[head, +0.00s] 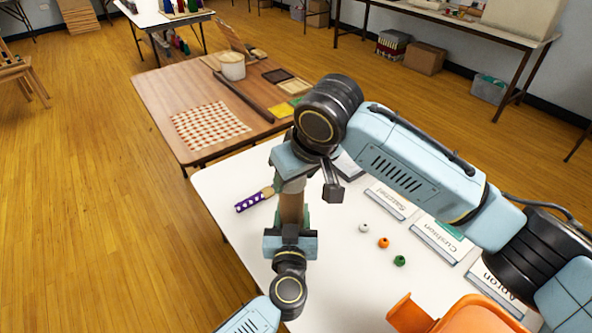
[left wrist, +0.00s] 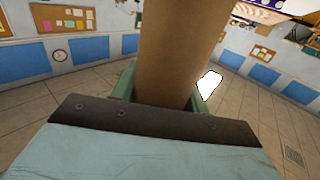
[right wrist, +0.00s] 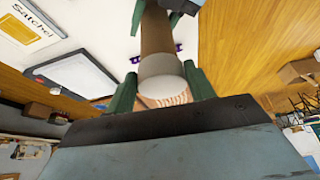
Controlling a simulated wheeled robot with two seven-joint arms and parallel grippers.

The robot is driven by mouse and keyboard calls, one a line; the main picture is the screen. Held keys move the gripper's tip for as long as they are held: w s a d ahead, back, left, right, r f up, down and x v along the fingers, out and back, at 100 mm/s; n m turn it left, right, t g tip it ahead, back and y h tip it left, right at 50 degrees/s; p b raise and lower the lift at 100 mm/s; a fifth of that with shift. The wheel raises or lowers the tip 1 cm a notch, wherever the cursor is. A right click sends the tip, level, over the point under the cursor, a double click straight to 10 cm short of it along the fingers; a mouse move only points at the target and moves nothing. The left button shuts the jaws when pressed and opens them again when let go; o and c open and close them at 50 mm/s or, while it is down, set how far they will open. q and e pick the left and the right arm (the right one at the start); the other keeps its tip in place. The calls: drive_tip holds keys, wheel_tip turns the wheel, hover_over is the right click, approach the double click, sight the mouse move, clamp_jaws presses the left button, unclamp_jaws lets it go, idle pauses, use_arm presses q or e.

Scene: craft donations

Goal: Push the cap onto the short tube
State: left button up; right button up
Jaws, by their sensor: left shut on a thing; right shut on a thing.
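The short tube (head: 291,208) is a brown cardboard cylinder standing about upright above the white table in the head view. My left gripper (head: 290,230) is shut on its lower part; the tube also fills the middle of the left wrist view (left wrist: 180,50). The pale, whitish cap (right wrist: 162,83) is at the tube's other end in the right wrist view, in line with the tube and touching it. My right gripper (head: 292,180) is shut on the cap from above, with green fingers on both sides. How far the cap sits over the tube cannot be told.
A purple dotted item (head: 251,201) lies left of the grippers on the white table (head: 335,265). White, orange (head: 383,242) and green beads and labelled trays (head: 440,240) lie to the right. An orange bin (head: 470,318) is at the front right. A brown table (head: 165,95) stands behind.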

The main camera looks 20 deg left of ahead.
drive_tip(key=shift+f, duration=0.6)
idle(0.4)
drive_tip(key=o, duration=1.1)
drive_tip(key=shift+r, duration=0.1)
drive_tip(key=v, duration=1.1)
drive_tip(key=shift+d+r, duration=0.2)
drive_tip(key=shift+r, duration=0.1)
drive_tip(key=shift+s, duration=0.1)
use_arm(q)
drive_tip(key=o, duration=1.4)
drive_tip(key=shift+o, duration=0.3)
